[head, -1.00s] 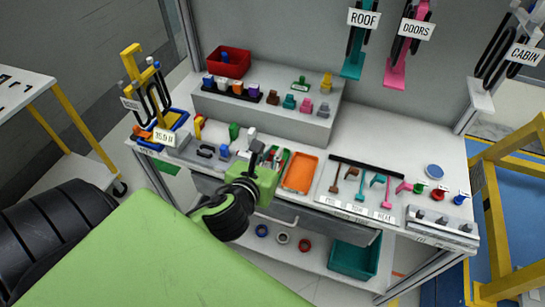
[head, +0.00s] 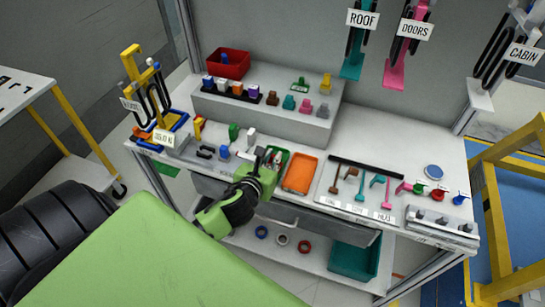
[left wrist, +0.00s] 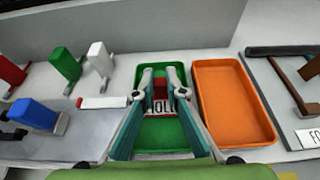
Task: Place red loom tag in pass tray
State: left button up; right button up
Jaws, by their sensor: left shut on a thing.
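A small red tag (left wrist: 160,88) with a white plate reading roughly "HOLD" (left wrist: 163,106) is between the fingers of my left gripper (left wrist: 160,80) in the left wrist view. The gripper is shut on it, over a green tray (left wrist: 148,136). I cannot tell whether the tag touches the tray floor. In the head view, my left gripper (head: 266,158) is at the green tray (head: 283,154) and partly hides it. Which tray is the pass tray is not readable. My right gripper is not in view.
An orange tray (head: 299,174) stands just right of the green tray. A tool mat (head: 345,190) lies farther right. A grey step (head: 310,125) rises behind.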

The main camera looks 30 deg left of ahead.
pick_arm(q)
jog(key=shift+f, duration=0.15)
jog(key=o, duration=0.7)
jog(key=shift+o, duration=0.2)
jog(key=shift+s+r, duration=0.1)
jog(key=shift+r, duration=0.1)
jog(key=v, duration=1.2)
